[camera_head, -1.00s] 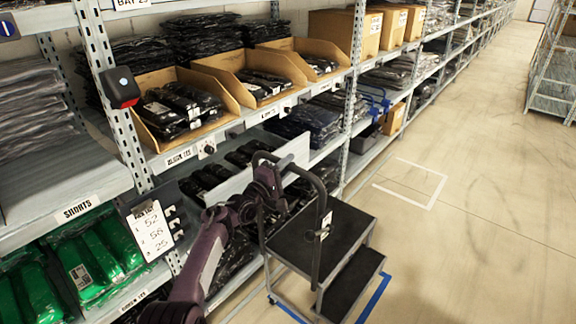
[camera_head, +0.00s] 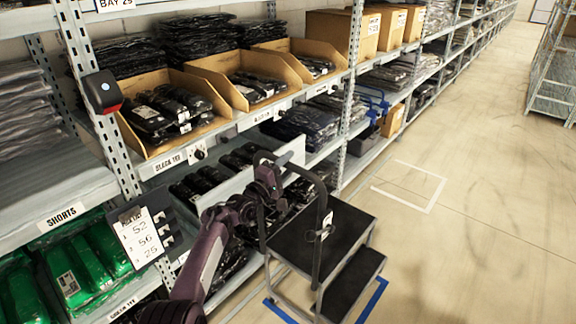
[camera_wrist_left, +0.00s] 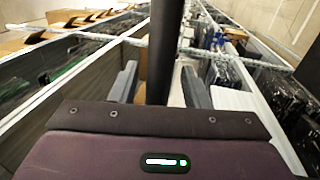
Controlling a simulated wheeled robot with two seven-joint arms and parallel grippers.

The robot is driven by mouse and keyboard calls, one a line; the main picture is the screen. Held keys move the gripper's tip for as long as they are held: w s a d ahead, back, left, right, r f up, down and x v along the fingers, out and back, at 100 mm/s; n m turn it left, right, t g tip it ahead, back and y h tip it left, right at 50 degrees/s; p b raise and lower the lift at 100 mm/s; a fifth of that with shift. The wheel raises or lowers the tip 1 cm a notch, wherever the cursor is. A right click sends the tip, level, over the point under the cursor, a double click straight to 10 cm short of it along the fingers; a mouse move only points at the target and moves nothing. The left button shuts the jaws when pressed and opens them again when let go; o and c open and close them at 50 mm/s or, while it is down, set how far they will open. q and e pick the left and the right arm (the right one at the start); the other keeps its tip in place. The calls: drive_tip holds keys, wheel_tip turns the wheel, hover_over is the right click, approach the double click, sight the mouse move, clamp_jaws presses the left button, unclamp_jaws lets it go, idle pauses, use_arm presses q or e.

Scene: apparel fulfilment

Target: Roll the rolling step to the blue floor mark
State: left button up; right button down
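The rolling step (camera_head: 318,238), with two black treads and a grey frame, stands in the aisle beside the shelving. Its dark loop handle (camera_head: 322,205) rises at the left. My left gripper (camera_head: 268,180) is at the handle's upper left. The blue floor mark (camera_head: 374,300) shows at the step's right and front-left; the step hides the rest. My right gripper is out of view.
Shelving with cartons, open bins (camera_head: 172,108) and bagged garments runs along the left, close to the step and my arm. A white floor outline (camera_head: 432,196) lies farther along. The aisle floor to the right is clear. Another rack (camera_head: 553,80) stands far right.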

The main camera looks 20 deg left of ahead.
use_arm(q)
drive_tip(key=shift+s+a+f, duration=0.1)
drive_tip(key=shift+s+f, duration=0.05)
drive_tip(key=shift+s, duration=0.3)
drive_tip(key=v, duration=0.6)
drive_tip(key=shift+s+a+p, duration=0.2)
drive_tip(key=shift+s+p, duration=0.1)
drive_tip(key=shift+s, duration=0.05)
drive_tip(key=shift+f, duration=0.1)
